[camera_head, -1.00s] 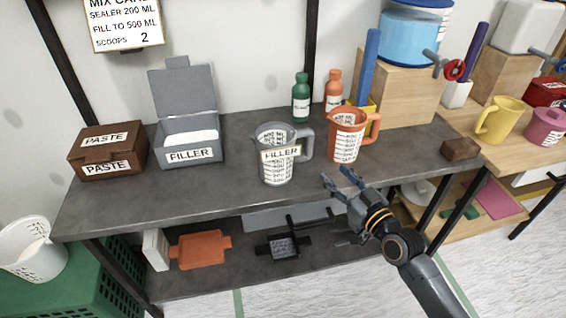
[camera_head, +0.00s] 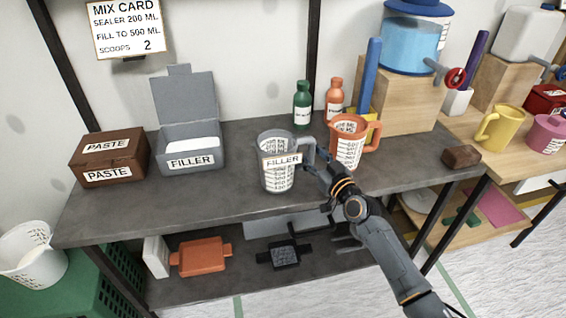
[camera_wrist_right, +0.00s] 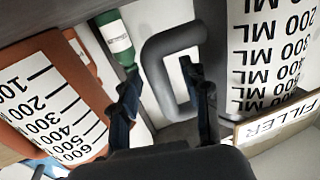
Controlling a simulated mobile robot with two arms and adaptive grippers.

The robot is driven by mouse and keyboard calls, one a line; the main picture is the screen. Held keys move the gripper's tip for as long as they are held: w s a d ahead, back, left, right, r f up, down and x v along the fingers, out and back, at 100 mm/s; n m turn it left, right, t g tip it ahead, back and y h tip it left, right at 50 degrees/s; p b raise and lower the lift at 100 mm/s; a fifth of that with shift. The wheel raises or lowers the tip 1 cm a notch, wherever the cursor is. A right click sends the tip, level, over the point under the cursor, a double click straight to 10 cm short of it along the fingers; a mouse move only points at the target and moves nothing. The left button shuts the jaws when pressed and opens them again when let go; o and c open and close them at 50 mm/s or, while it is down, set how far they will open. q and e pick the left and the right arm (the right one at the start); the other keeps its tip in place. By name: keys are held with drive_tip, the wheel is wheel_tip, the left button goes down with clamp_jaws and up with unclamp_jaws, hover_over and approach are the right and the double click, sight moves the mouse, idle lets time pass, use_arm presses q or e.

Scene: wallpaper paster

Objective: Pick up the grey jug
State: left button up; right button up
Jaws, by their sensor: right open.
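The grey jug (camera_head: 277,178) stands upright on the dark bench, with a FILLER label on its front and its handle (camera_head: 307,152) on the right. My right gripper (camera_head: 312,165) is at the handle, open. In the right wrist view the jug's grey handle (camera_wrist_right: 158,65) lies ahead of and between the two dark fingers (camera_wrist_right: 160,90), and the jug's marked wall (camera_wrist_right: 268,60) is at the right. I cannot tell whether a finger touches the handle. My left gripper is not in view.
An orange jug (camera_head: 345,150) stands close to the right of my right gripper; it also fills the left of the wrist view (camera_wrist_right: 45,100). Green (camera_head: 302,105) and orange (camera_head: 334,98) bottles stand behind. The FILLER box (camera_head: 190,155) is to the left. The bench front (camera_head: 215,203) is clear.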

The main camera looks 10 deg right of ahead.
drive_tip(key=shift+w, duration=0.2)
clamp_jaws()
drive_tip(key=shift+r, duration=0.15)
